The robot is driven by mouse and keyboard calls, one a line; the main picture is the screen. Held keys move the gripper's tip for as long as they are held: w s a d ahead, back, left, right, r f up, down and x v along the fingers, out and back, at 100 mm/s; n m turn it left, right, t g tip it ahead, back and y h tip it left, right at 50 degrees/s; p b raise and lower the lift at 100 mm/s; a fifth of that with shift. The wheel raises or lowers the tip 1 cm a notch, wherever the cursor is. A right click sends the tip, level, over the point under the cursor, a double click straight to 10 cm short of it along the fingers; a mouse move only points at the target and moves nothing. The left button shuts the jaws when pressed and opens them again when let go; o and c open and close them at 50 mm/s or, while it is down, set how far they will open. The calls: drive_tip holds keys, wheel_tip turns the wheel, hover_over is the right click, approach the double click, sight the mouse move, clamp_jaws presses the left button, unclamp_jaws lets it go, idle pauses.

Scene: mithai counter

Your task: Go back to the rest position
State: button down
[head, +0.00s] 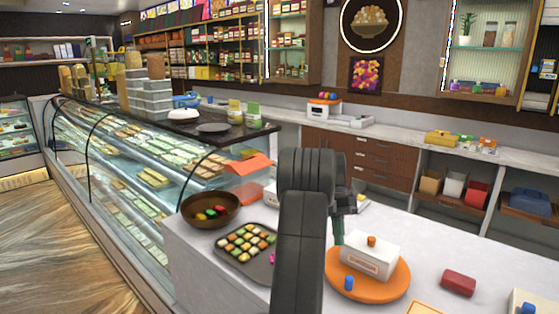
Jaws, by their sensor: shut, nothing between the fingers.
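My dark grey arm rises from the bottom middle of the head view and bends over the white counter (215,258). My gripper (339,236) is at the right of the arm, pointing down beside the white box (368,262). Its fingers look shut, with nothing seen between them, and are partly hidden by the arm. The box carries a small orange piece (371,241) on top and sits on an orange round plate (395,290). A small blue piece (349,283) is on the plate in front of the box. I cannot tell whether the fingertips touch the box.
A brown bowl (190,213) with coloured pieces and a dark tray (262,272) of sweets stand left of my arm. A red block (458,282) lies to the right. The glass display case (120,165) borders the counter's left. Part of the counter behind my arm is hidden.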

drive_tip(key=shift+p+v, duration=2.3)
drive_tip(key=shift+p, duration=0.65)
drive_tip(key=b, duration=0.8)
approach(336, 281)
drive_tip(key=s+f+b, duration=0.1)
drive_tip(key=s+f, duration=0.1)
drive_tip(key=s+d+f, duration=0.1)
drive_tip(key=s+f, duration=0.1)
drive_tip(key=s, duration=0.1)
drive_tip(key=shift+d+b, duration=0.2)
drive_tip(key=shift+b, duration=0.15)
drive_tip(key=shift+w+a+f+m+y, duration=0.2)
drive_tip(key=shift+w+f+m+y, duration=0.1)
drive_tip(key=shift+f+m+y, duration=0.15)
drive_tip(key=shift+w+a+m+b, duration=0.1)
drive_tip(key=shift+w+m+b, duration=0.25)
drive_tip(key=shift+w+m, duration=0.1)
drive_tip(key=shift+a+r+y, duration=0.1)
drive_tip(key=shift+y, duration=0.15)
